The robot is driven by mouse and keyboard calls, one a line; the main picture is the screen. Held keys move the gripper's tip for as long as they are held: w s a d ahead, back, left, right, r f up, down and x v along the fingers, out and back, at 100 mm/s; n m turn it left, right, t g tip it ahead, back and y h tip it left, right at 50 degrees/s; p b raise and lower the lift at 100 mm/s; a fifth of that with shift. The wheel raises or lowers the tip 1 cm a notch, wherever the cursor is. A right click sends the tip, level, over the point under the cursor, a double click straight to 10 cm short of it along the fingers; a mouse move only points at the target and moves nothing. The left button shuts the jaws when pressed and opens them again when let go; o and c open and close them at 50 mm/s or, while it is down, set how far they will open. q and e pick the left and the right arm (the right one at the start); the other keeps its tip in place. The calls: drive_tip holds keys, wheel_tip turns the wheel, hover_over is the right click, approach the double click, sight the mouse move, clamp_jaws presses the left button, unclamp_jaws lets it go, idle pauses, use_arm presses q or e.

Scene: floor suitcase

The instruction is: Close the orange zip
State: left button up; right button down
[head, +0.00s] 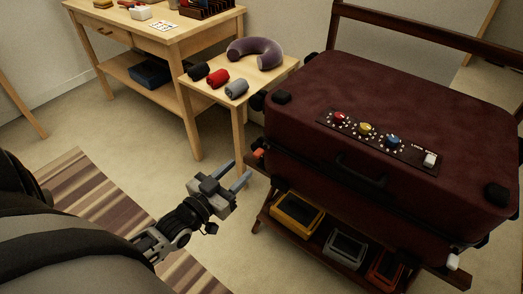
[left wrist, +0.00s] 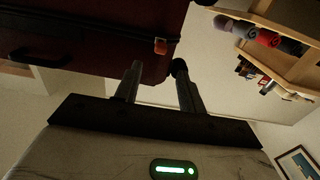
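A large dark red suitcase (head: 430,115) lies shut on a low wooden rack. A small orange piece (head: 259,154), which looks like the orange zip pull, sits at its near left corner. The orange piece also shows in the left wrist view (left wrist: 160,46), on the suitcase edge above the fingers. My left gripper (head: 238,173) is open and empty, to the left of that corner and a little below it. In the left wrist view its two fingers (left wrist: 157,82) are apart with nothing between them. My right gripper is not in either view.
A small side table (head: 256,87) with a purple neck pillow (head: 256,50) and several rolled cloths stands behind the suitcase's left side. A desk (head: 165,35) is farther back. Yellow, grey and orange bins (head: 297,212) sit on the rack's lower shelf. A striped rug (head: 90,205) lies at left.

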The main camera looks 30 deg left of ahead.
sight(255, 155)
use_arm(q)
drive_tip(key=w, duration=0.3)
drive_tip(key=w+b, duration=0.1)
drive_tip(key=w, duration=0.5)
drive_tip(key=shift+w+d, duration=0.35)
drive_tip(key=shift+d, duration=0.05)
drive_tip(key=shift+w+b, duration=0.3)
drive_tip(key=shift+w, duration=0.2)
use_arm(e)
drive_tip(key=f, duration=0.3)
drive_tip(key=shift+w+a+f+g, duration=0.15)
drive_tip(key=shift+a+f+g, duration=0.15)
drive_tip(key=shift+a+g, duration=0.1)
use_arm(q)
drive_tip(key=c, duration=0.9)
clamp_jaws()
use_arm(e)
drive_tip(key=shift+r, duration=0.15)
